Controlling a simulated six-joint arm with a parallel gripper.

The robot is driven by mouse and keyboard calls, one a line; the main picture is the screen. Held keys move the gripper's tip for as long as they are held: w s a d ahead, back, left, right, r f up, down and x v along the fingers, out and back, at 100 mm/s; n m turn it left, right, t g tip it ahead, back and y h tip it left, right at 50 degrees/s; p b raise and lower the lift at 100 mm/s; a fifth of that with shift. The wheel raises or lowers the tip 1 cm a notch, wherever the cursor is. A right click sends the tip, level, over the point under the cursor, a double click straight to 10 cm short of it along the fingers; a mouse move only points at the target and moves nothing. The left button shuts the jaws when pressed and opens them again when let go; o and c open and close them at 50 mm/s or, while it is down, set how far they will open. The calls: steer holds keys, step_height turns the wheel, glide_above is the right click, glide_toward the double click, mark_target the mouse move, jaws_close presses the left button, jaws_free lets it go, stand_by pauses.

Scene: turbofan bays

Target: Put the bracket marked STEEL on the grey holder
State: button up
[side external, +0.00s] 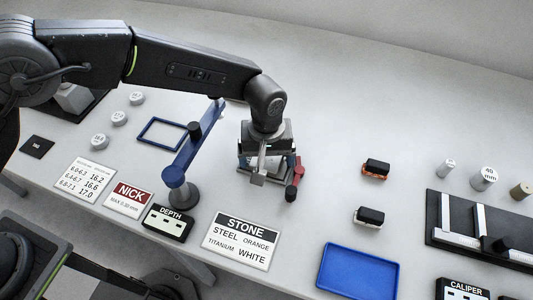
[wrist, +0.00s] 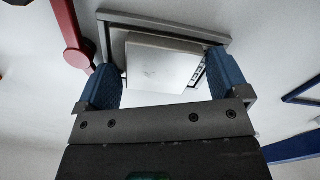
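My gripper (wrist: 164,80) points down at the table, with its two blue fingers on either side of a silver, flat-topped bracket (wrist: 160,62). The fingers look closed against its sides. Small dark lettering on the bracket's right edge is too small to read. The grey holder (wrist: 165,24), a thin rectangular frame, shows around and behind the bracket in the wrist view. Whether the bracket rests on it or hangs just above it I cannot tell. In the side view my gripper (side external: 262,160) is low over this spot and hides most of the bracket and holder.
A red-ended arm (side external: 297,178) stands close on the right of my gripper. A blue arm on a post (side external: 192,155) and a blue frame (side external: 162,133) are to the left. Two small black-topped blocks (side external: 375,168) (side external: 369,217) and a blue tray (side external: 358,272) lie right.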

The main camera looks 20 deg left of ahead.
mark_target(266, 158)
steer(key=shift+o, duration=0.4)
step_height(266, 158, up, 12)
steer(key=shift+r, duration=0.2)
steer(key=shift+a, duration=0.1)
steer(key=s+a+r+m+t, duration=0.1)
steer(key=s+a+r, duration=0.1)
steer(key=a+r, duration=0.55)
steer(key=s+a+r+m+t, duration=0.15)
steer(key=a+r, duration=0.35)
steer(key=a, duration=0.5)
steer(key=s+a+f+m+t, duration=0.2)
steer(key=s+a+t, duration=0.1)
steer(key=s+a, duration=1.1)
steer(key=s, duration=0.2)
steer(key=shift+s, duration=0.3)
